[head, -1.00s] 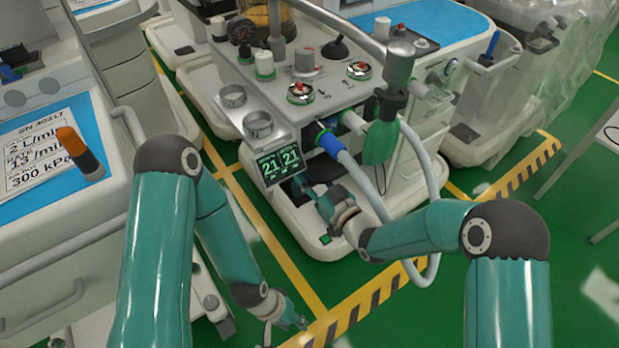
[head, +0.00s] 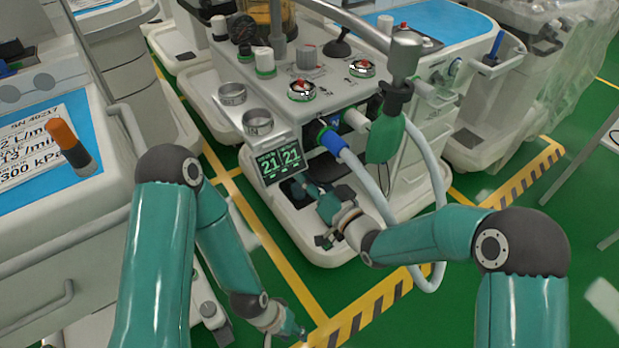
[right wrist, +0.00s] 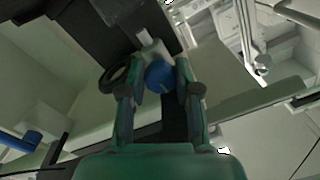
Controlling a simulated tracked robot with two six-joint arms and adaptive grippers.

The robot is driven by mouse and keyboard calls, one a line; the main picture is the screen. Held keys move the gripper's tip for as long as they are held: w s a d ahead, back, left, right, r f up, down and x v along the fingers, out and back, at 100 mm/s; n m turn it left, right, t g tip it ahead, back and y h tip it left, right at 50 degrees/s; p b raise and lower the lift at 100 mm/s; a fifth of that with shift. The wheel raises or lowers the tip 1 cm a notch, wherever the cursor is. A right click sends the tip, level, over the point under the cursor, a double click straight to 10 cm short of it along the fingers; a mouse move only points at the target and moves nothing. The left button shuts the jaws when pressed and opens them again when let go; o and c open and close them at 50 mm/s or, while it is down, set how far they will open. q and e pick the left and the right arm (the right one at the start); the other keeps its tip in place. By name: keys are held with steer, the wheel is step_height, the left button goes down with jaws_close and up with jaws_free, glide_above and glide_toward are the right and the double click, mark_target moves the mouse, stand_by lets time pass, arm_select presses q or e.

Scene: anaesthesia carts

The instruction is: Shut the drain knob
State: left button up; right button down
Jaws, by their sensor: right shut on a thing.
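In the right wrist view a round blue knob (right wrist: 159,77) sits between the fingers of my right gripper (right wrist: 160,88), with a pale stem behind it. I take it to be the drain knob. The fingers are shut on it from both sides. In the head view my right gripper (head: 318,193) reaches in low at the front of the anaesthesia cart (head: 300,222), below the display (head: 278,161); the knob is hidden there. My left gripper (head: 290,330) hangs low near the floor at the bottom, away from the cart; its fingers are too small to read.
A pale blue hose (head: 362,178) and a green breathing bag (head: 385,138) hang just right of my right gripper. A grey tube loops down by my right forearm. Another cart (head: 70,225) stands at the left. Green floor with yellow lines lies in front.

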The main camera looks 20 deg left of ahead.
steer(key=shift+w, duration=0.1)
steer(key=c, duration=0.8)
jaws_free()
steer(key=v, duration=1.2)
steer(key=shift+f, duration=0.1)
